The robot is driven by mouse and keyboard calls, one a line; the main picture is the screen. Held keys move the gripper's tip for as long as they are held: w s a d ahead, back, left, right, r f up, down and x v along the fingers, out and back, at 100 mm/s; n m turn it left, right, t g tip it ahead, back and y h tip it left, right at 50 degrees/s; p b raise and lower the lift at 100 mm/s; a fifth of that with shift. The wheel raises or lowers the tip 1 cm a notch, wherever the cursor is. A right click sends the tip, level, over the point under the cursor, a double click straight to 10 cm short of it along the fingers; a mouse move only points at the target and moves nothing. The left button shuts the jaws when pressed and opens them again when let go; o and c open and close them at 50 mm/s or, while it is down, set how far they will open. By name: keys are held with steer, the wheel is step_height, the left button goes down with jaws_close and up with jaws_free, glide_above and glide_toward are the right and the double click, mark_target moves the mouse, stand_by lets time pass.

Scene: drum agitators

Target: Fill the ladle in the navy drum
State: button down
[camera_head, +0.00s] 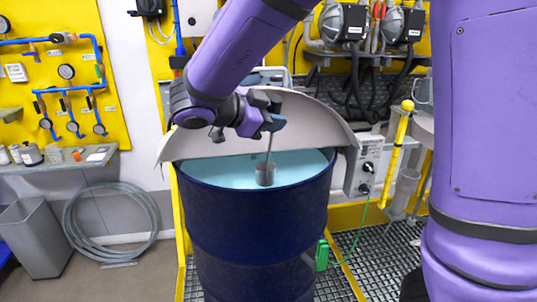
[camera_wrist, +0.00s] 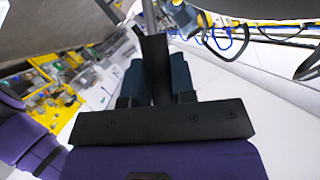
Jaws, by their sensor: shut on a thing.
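The navy drum (camera_head: 250,235) stands upright in the middle of the head view, its top open at the front, with pale blue liquid (camera_head: 215,172) near the rim. My gripper (camera_head: 272,122) is above the drum, shut on the upper end of the ladle. The ladle's thin handle (camera_head: 269,148) hangs down nearly upright to its grey cup (camera_head: 265,174), inside the drum's opening. I cannot tell whether the cup touches the liquid. In the wrist view, the jaws (camera_wrist: 156,82) close around the ladle's dark grip (camera_wrist: 155,60); the cup does not show there.
A cream half-round cover (camera_head: 310,125) stands raised behind the drum. A control box (camera_head: 367,165) is at its right, near a yellow-handled tool (camera_head: 397,150). A grey bin (camera_head: 38,238) and coiled hose (camera_head: 108,222) lie at left.

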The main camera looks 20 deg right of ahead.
step_height(320, 180, down, 10)
steer(key=shift+f, duration=0.2)
stand_by(2.5)
steer(key=shift+f, duration=0.4)
steer(key=shift+r, duration=0.1)
stand_by(1.1)
steer(key=shift+r, duration=7)
steer(key=shift+a, duration=0.1)
